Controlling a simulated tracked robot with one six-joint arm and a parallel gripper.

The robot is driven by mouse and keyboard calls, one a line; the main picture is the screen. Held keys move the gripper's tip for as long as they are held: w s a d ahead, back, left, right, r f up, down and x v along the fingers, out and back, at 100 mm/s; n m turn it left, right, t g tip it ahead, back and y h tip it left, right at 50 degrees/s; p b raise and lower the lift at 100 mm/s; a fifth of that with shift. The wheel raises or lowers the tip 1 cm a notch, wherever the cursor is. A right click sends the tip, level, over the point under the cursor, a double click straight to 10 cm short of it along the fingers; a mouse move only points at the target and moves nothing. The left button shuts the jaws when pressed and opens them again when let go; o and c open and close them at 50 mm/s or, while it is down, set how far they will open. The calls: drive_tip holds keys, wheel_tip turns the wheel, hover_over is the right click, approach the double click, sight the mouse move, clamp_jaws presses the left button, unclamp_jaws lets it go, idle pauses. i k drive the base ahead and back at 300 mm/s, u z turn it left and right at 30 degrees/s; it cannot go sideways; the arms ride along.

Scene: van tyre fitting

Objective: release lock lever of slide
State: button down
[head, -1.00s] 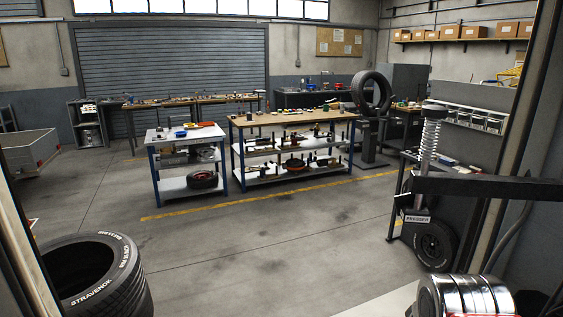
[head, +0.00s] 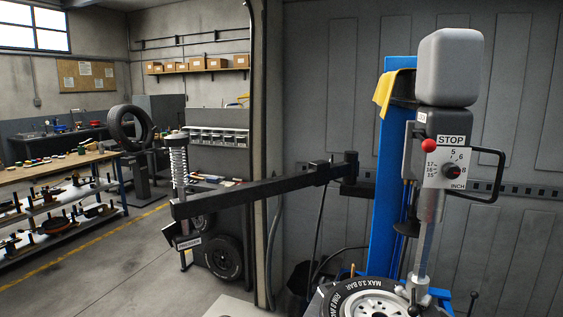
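A tyre machine stands at the right in the head view. Its blue column (head: 392,170) carries a grey box-shaped head (head: 449,68) with a "STOP" label. Below it is a pale panel (head: 447,163) with numbers, "INCH" and a dark red knob. A lever with a red ball end (head: 428,146) sticks out at the panel's upper left; I cannot tell if it is the slide's lock lever. A metal vertical slide rod (head: 424,245) runs down to a wheel with a tyre (head: 368,303), cut off by the lower edge. My gripper is not in view.
A black horizontal arm (head: 260,190) reaches left from the machine, with a labelled "PRESSER" piece (head: 188,242) at its end. A black loop handle (head: 494,175) sticks out right of the panel. A yellow cloth (head: 385,93) hangs by the column. Open floor (head: 95,285) lies at left.

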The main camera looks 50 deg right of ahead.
sight(428, 145)
drive_tip(key=u, duration=0.05)
drive_tip(key=k, duration=0.5)
drive_tip(key=u, duration=0.45)
drive_tip(key=i, duration=0.35)
drive_tip(key=z, duration=1.6)
